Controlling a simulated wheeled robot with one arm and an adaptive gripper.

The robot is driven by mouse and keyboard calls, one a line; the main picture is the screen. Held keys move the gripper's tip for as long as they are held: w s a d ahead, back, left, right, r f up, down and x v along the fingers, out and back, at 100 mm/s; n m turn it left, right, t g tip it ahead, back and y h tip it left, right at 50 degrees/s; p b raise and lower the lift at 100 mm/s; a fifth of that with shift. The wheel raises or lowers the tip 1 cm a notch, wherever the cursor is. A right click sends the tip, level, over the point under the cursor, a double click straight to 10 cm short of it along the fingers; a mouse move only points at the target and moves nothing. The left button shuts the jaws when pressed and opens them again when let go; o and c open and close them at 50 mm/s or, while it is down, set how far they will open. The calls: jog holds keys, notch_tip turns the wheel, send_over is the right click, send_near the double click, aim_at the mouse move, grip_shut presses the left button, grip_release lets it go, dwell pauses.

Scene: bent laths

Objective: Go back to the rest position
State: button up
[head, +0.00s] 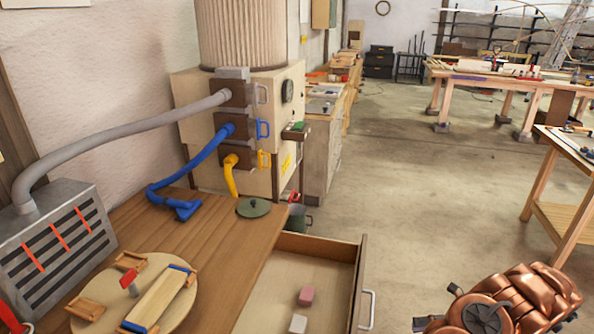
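A copper-coloured part of my own arm (515,300) shows at the bottom right, over the floor and to the right of the open drawer. It is cut off by the bottom edge of the picture. I see no gripper fingers on it, so whether my gripper holds anything is hidden.
An open drawer (340,285) with a pink block (306,295) and a white block (298,323) juts from the wooden bench (228,225). A round board (178,313) with wooden pieces lies on the bench. Hoses run from the beige machine (275,130). Floor (420,190) is clear mid-picture; tables (560,148) stand right.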

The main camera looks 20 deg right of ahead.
jog(key=w+a+r+n+g+h, duration=0.1)
jog(key=w+a+r+n+g, duration=0.15)
jog(key=a+r+n, duration=0.45)
jog(key=w+a+r+n+g+h, duration=0.1)
jog(key=a+r+n+g, duration=0.4)
jog(key=a, duration=0.5)
jog(key=w+a+r+n+g+h, duration=0.1)
jog(key=w+a+r+n+g, duration=0.1)
jog(key=a+r+n, duration=0.55)
jog(key=s+a+r+n+h, duration=0.3)
jog(key=s+a+n+h, duration=0.15)
jog(key=s+n, duration=0.25)
jog(key=s+a+r+n+h, duration=0.2)
jog(key=s+a+n+h, duration=0.2)
jog(key=s+a+n, duration=0.3)
jog(key=s+d+n+h, duration=0.2)
jog(key=s+d+n, duration=0.1)
jog(key=s, duration=0.4)
jog(key=shift+f+n+t, duration=0.3)
jog(key=shift+n+t, duration=0.15)
jog(key=shift+n, duration=0.3)
jog(key=shift+a, duration=0.1)
